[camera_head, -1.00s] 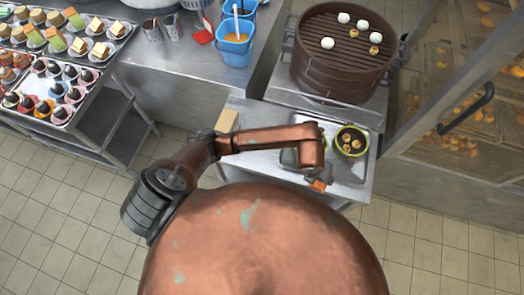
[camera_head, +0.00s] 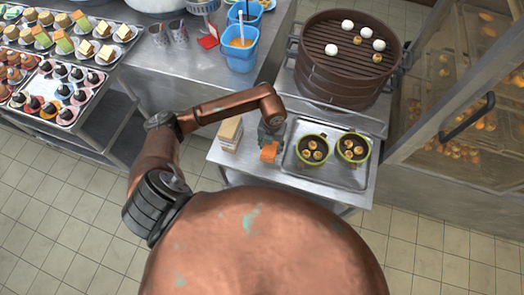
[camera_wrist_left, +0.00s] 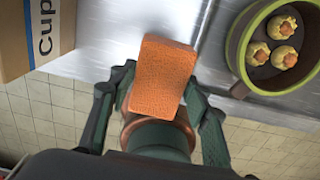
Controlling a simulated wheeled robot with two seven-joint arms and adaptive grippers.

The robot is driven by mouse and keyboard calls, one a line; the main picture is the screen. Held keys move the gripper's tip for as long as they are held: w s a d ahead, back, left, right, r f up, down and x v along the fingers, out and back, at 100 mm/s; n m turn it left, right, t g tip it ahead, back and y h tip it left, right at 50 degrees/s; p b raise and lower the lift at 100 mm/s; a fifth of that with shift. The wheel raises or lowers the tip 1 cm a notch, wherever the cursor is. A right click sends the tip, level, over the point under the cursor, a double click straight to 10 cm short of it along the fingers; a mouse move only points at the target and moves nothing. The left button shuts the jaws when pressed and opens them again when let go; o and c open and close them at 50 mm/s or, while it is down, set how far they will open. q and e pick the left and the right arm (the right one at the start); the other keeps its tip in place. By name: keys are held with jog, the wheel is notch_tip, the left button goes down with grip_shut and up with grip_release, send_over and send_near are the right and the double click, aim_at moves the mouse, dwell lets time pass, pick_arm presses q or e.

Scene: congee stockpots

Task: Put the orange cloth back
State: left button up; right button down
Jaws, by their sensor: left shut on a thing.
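The orange cloth (camera_head: 269,152) is a small folded block. My left gripper (camera_head: 270,138) is shut on it near the front edge of the small steel table (camera_head: 237,178), between a box and a tray. In the left wrist view the cloth (camera_wrist_left: 163,75) sits between the fingers of my left gripper (camera_wrist_left: 155,95), with the table's edge behind it. I cannot tell whether the cloth touches the table. My right gripper is not in view.
A cardboard box (camera_head: 230,133) stands left of the cloth. A metal tray (camera_head: 335,181) with two green-rimmed bowls (camera_head: 313,149) of buns is to the right. A bamboo steamer (camera_head: 344,75) and blue buckets (camera_head: 239,53) stand behind.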

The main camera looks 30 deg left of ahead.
aim_at(263, 148)
pick_arm(q)
jog(key=a+f, duration=0.1)
jog(key=f, duration=0.1)
jog(key=a+f, duration=0.2)
jog(key=shift+s+a+f, duration=0.15)
jog(key=shift+f, duration=0.05)
jog(key=f, duration=0.3)
jog(key=shift+a+f, duration=0.25)
jog(key=shift+f, duration=0.05)
jog(key=o, duration=0.9)
jog(key=shift+o, duration=0.7)
notch_tip(263, 148, up, 12)
